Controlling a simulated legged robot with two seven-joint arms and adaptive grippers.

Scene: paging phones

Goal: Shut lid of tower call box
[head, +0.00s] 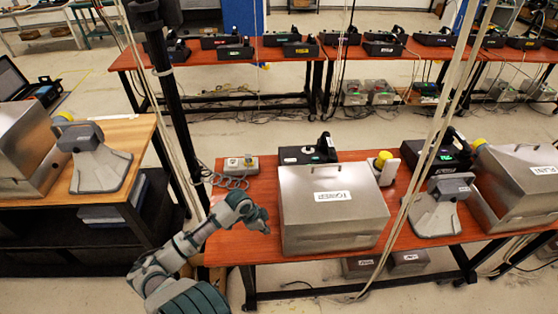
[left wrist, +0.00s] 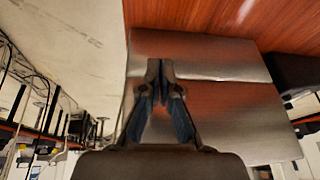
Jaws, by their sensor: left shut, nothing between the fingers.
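The tower call box (head: 330,232) is a silver metal box on the red-brown table in the head view. Its broad sloping lid panel (head: 322,178) carries a white label with TOWER upside down. The lid looks down over the box, with no interior showing; I cannot tell whether it is fully seated. My left gripper (head: 262,217) is shut and empty, just left of the box. In the left wrist view, my left gripper's closed fingers (left wrist: 160,70) point at the box's metal faces (left wrist: 215,110); contact cannot be told. My right gripper is not in view.
A grey wedge-shaped stand (head: 437,208) and another metal box (head: 520,185) stand to the right. A small beige unit (head: 237,165) with a coiled cord is behind my gripper. A black phone (head: 308,153) sits behind the box. A dark pole and pale cables cross the left side.

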